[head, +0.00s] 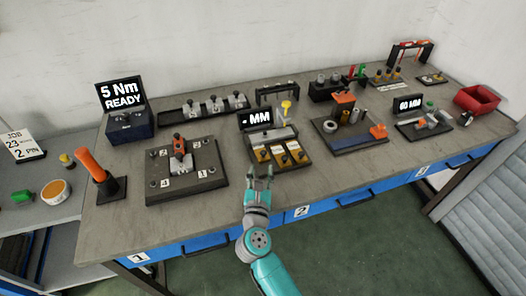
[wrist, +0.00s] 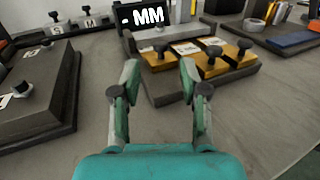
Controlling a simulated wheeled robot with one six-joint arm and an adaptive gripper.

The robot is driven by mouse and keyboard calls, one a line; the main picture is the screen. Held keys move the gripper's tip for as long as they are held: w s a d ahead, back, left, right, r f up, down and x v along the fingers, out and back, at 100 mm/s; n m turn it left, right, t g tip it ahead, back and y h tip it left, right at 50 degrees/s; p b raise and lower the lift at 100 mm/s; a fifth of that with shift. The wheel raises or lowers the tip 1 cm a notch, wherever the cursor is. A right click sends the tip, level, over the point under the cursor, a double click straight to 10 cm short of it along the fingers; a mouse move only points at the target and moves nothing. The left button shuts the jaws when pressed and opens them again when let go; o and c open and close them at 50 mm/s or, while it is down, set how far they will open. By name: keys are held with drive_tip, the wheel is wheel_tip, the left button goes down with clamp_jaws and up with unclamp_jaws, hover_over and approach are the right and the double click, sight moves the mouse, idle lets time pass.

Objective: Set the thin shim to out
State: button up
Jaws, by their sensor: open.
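The shim block is a dark stand (head: 272,141) with a display reading "- MM" (head: 256,119). On its front lie yellow-and-white shim pieces (head: 281,155) with black knobs, side by side. In the wrist view the yellow shims (wrist: 198,58) and their knobs show just beyond my fingers. The frames do not show which shim is the thin one; their labels are too small to read. My gripper (head: 259,177) is open and empty, in front of the stand near the bench's front edge. It also shows in the wrist view (wrist: 158,85), its fingers apart and short of the shims.
A plate with a red-topped clamp and numbered corners (head: 187,170) stands left of the gripper. A fixture plate with a blue strip (head: 352,138) stands to the right. An orange-handled tool (head: 95,168) stands far left. Bare bench top lies around the gripper.

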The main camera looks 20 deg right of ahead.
sight(263, 154)
drive_tip(key=x, duration=0.8)
drive_tip(key=shift+w+d, duration=0.15)
drive_tip(key=shift+w, duration=0.05)
clamp_jaws()
